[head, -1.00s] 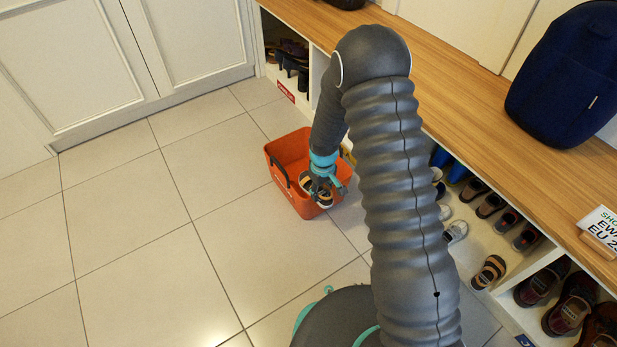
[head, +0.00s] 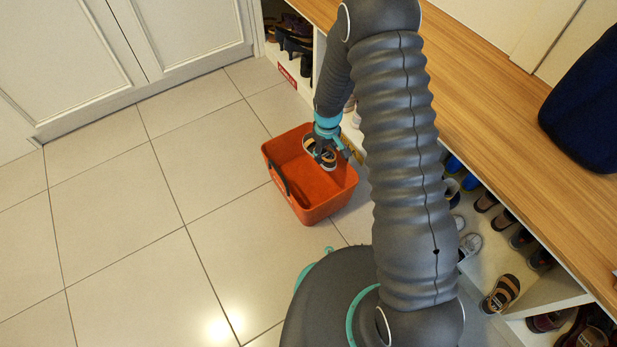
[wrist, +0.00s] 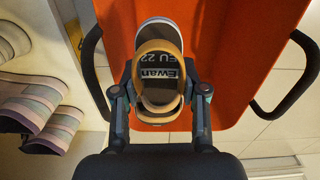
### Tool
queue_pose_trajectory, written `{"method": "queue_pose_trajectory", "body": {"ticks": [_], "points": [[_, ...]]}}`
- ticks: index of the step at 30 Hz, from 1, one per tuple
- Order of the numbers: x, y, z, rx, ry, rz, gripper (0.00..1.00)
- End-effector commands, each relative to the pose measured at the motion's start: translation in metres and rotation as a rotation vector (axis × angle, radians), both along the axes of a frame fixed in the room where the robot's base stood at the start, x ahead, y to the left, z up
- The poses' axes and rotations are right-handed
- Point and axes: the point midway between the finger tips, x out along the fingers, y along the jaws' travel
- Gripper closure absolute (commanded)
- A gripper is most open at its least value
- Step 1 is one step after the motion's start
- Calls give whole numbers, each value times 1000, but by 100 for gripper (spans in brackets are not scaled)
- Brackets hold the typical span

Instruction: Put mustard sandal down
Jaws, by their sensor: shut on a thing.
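The mustard sandal (head: 318,153) is held in my gripper (head: 327,148), over the orange basket (head: 310,208). In the wrist view the sandal (wrist: 160,50) shows mustard straps and a dark insole label reading "Ewan EU 22". My gripper (wrist: 158,95) is shut on it, one finger on each side. The orange basket (wrist: 235,55) lies behind the sandal in that view. The basket floor shows bare where it is visible. The sandal looks held above the floor, but the exact gap cannot be told.
Black handles (wrist: 300,75) stick out at the basket's sides. Striped shoes (wrist: 35,105) stand in the cubby beside it. A similar sandal (head: 502,293) lies by the lower cubbies under the wooden bench (head: 470,90). The tiled floor (head: 130,240) at left is clear.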

Motion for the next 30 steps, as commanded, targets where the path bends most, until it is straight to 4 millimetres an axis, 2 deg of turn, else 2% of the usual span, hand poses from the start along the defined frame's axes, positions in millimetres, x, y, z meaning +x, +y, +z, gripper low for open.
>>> {"method": "queue_pose_trajectory", "body": {"ticks": [1,11,17,24,30], "points": [[-2,0,-14,-1,4,0,99],[-1,2,-61,-1,3,3,99],[-2,2,-82,-2,4,4,99],[-2,2,-122,-1,4,4,99],[-1,2,-135,0,1,4,99]]}}
